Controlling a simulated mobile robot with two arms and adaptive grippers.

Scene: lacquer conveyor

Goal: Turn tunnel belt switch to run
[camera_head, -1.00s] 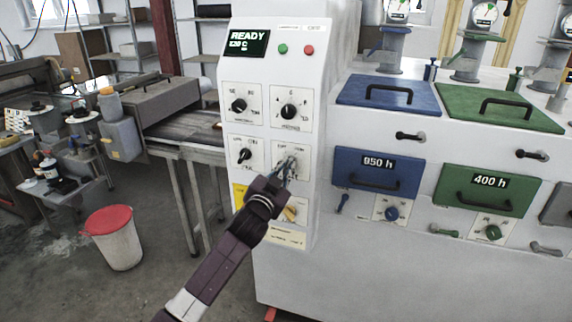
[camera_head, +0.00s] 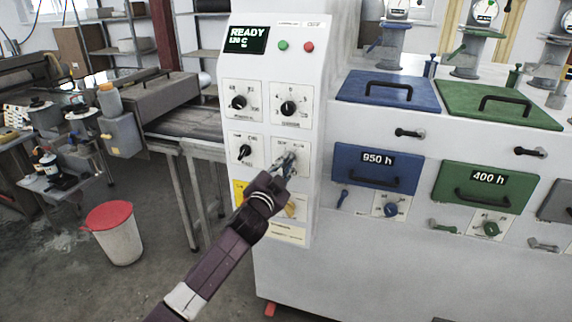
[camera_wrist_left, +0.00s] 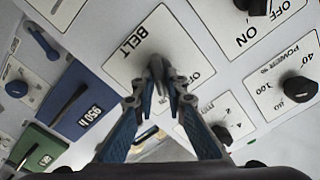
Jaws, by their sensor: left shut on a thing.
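The belt switch is a dark knob (camera_wrist_left: 157,66) on a white plate marked BELT (camera_wrist_left: 128,43) in the left wrist view, with OFF lettering at one edge. In the head view its plate (camera_head: 304,148) is on the white control panel, right of another dark knob. My left gripper (camera_head: 288,163) reaches up to this plate and hides most of the knob there. In the left wrist view its blue-grey fingers (camera_wrist_left: 160,82) are closed on the knob from both sides. The RUN marking cannot be read. My right gripper is not in view.
Other dark knobs (camera_head: 239,103) (camera_head: 289,108) sit close above and beside the gripper. The display (camera_head: 248,40) reads READY, with green and red buttons beside it. A yellowish handle (camera_head: 290,208) is just below the gripper. Blue (camera_head: 375,170) and green drawers stand right.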

